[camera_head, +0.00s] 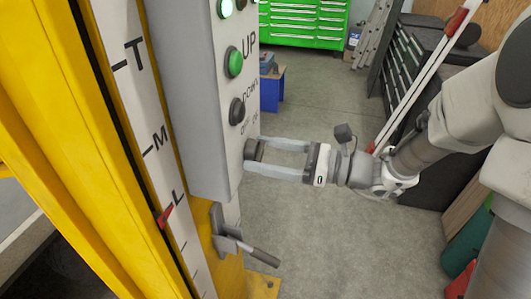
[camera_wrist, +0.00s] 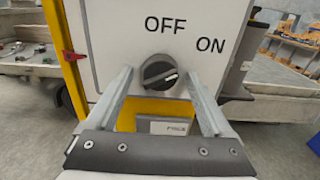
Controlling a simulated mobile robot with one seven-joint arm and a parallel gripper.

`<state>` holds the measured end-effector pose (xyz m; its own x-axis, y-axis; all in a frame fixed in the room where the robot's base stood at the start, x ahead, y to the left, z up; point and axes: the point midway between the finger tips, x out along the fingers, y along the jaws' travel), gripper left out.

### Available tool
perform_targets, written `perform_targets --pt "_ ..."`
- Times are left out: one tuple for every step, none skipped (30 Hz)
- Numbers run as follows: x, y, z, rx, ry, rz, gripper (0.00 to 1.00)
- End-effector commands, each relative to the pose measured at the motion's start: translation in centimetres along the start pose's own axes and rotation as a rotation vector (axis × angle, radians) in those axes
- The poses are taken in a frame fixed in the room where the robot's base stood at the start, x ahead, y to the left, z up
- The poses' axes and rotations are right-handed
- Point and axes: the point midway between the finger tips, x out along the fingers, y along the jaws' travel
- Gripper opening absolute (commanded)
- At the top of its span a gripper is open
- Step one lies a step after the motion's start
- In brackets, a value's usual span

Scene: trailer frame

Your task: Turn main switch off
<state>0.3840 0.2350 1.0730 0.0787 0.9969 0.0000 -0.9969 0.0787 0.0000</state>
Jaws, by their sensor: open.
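The main switch (camera_wrist: 158,74) is a round black knob on the front of a light grey control box (camera_wrist: 110,40). "OFF" is printed above it and "ON" to its upper right. The white mark on the knob points right, towards the "ON" side. In the head view the knob (camera_head: 252,150) is at the box's lower front. My gripper (camera_head: 262,158) is open, with its two fingers reaching to the knob, one on each side. In the wrist view my gripper (camera_wrist: 160,72) has its fingers left and right of the knob, with visible gaps.
A metal lever (camera_head: 245,245) juts out below the box. A yellow post (camera_head: 60,150) stands left. Grey floor (camera_head: 320,230) is clear.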

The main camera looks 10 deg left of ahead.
Motion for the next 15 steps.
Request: perform_targets --pt "-0.01 0.0 0.01 0.0 0.0 0.0 0.85" --pt "-0.02 0.0 0.01 0.0 0.0 0.0 0.85" --pt "-0.02 0.0 0.01 0.0 0.0 0.0 0.82" --pt "-0.03 0.0 0.01 0.0 0.0 0.0 0.76" --pt "-0.03 0.0 0.01 0.0 0.0 0.0 0.71" --pt "-0.04 0.0 0.01 0.0 0.0 0.0 0.64" --pt "-0.04 0.0 0.01 0.0 0.0 0.0 0.58" --pt "-0.04 0.0 0.0 0.0 0.0 0.0 0.53" --pt "-0.05 0.0 0.0 0.0 0.0 0.0 0.46" --pt "-0.05 0.0 0.0 0.0 0.0 0.0 0.4" --pt "-0.05 0.0 0.0 0.0 0.0 0.0 0.35" --pt "-0.05 0.01 0.0 0.0 0.0 0.001 0.28" --pt "-0.05 0.01 -0.01 0.0 0.0 0.001 0.22" --pt "-0.05 0.01 -0.01 0.0 0.0 0.001 0.17" --pt "-0.05 0.02 -0.01 0.0 0.0 0.001 0.1"
